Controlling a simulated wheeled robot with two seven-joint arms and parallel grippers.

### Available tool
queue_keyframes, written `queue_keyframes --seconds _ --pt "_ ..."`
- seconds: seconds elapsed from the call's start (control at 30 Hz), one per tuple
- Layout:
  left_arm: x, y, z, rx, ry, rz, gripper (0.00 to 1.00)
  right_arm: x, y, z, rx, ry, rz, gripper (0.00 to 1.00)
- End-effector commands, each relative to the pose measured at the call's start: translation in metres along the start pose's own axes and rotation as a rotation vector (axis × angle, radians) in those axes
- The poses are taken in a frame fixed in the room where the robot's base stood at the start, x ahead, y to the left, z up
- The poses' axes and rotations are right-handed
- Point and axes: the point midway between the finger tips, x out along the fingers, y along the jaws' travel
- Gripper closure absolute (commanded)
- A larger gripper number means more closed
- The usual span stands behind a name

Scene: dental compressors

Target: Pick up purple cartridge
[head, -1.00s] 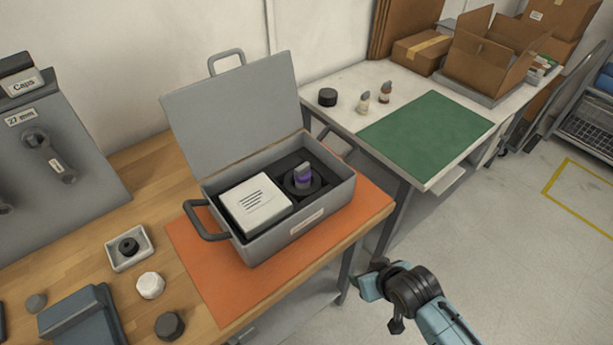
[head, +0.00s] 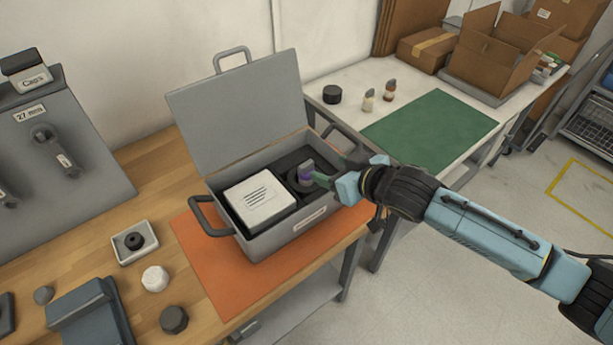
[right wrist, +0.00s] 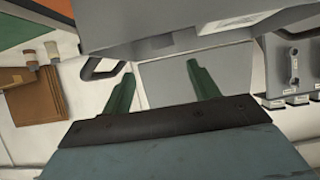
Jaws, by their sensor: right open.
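The purple cartridge (head: 305,175) has a dark grey top and a purple band. It stands in a round black seat inside the open grey case (head: 290,245), right of a white slotted block (head: 258,199). My right gripper (head: 334,171) reaches in from the right over the case's right wall. Its green fingers are spread, with the near one close beside the cartridge and partly overlapping it in the head view. I cannot tell whether they touch. In the right wrist view the gripper (right wrist: 162,82) is open with nothing visible between its fingers, and the cartridge does not show. My left gripper is out of view.
The case's raised lid (head: 240,110) stands behind, and a handle (head: 207,217) sticks out left. The case rests on an orange mat (head: 215,285). A small white tray (head: 134,243) and loose knobs lie left. A second table with a green mat (head: 430,132) is behind right.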

Motion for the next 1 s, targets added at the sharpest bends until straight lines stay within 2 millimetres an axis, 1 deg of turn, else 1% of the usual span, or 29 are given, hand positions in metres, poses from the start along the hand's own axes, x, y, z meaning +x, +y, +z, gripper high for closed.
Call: queue_keyframes --seconds 0.03,0.1,0.2,0.3,0.4,0.57,0.67,0.8,0.9,1.0 --pt "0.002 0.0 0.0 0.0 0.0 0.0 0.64 0.01 -0.001 -0.001 0.0 0.002 0.0 0.4" --pt "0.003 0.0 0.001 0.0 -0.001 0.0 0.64 0.024 -0.001 0.0 0.0 0.001 0.0 0.4" --pt "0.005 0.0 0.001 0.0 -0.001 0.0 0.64 0.042 -0.001 0.0 -0.001 0.0 0.001 0.4" --pt "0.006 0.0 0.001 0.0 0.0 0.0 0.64 0.055 -0.001 0.0 -0.001 0.0 0.001 0.4" --pt "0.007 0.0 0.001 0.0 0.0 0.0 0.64 0.064 -0.001 0.0 -0.001 0.001 0.001 0.4" --pt "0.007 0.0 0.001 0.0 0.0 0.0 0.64 0.071 -0.002 0.001 -0.001 0.0 0.0 0.4" --pt "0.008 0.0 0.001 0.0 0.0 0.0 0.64 0.081 -0.004 0.003 -0.002 0.0 0.001 0.4" --pt "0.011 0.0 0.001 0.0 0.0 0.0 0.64 0.101 -0.009 0.006 -0.001 0.0 0.0 0.4" --pt "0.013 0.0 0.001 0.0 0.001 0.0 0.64 0.111 -0.008 0.006 -0.002 0.0 0.0 0.4" --pt "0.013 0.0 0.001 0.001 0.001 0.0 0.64 0.117 -0.007 0.006 -0.002 0.0 0.001 0.4"
